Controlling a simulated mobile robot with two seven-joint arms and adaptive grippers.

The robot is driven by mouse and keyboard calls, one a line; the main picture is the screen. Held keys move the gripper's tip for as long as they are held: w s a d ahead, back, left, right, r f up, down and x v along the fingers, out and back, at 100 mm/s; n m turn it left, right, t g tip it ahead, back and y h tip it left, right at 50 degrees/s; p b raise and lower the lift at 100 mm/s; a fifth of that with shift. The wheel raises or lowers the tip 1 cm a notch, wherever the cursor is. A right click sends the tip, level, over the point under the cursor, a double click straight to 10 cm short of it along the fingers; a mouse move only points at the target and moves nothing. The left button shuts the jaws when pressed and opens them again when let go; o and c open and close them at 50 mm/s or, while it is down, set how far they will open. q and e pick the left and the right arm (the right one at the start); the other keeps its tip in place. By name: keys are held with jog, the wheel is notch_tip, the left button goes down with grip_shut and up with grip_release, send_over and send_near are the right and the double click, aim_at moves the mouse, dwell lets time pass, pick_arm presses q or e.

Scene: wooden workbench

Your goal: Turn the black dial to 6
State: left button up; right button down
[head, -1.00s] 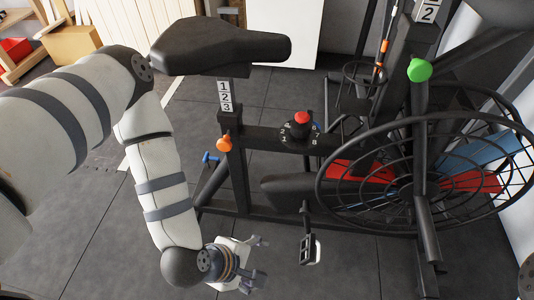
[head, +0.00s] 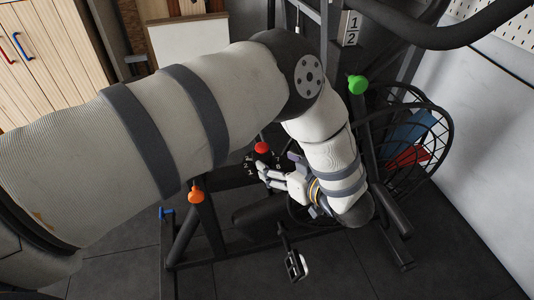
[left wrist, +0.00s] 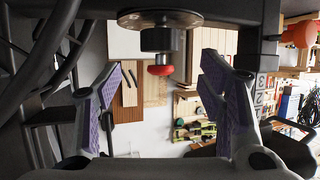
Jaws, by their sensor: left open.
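The black dial (head: 255,163) sits on the exercise bike's frame, with a red knob (head: 262,147) on it and white numbers around it. My arm and gripper partly cover it in the head view, and I cannot read its setting. My left gripper (head: 272,173) is open beside the dial, with its fingers pointing towards it. In the left wrist view the dial (left wrist: 158,40) appears upside down at top centre, its red tip hanging between the two spread purple-padded fingers (left wrist: 160,78). No contact is visible. My right gripper is not in view.
An orange knob (head: 196,195) is on the post left of the dial. A green knob (head: 357,84) and the caged fan wheel (head: 432,150) are on the right. A pedal (head: 295,265) hangs below. Open floor lies in front.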

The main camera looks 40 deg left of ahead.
aim_at(263, 155)
pick_arm(q)
jog(key=x, duration=0.9)
jog(key=shift+f, duration=0.1)
jog(key=c, duration=1.1)
jog(key=shift+c, duration=0.2)
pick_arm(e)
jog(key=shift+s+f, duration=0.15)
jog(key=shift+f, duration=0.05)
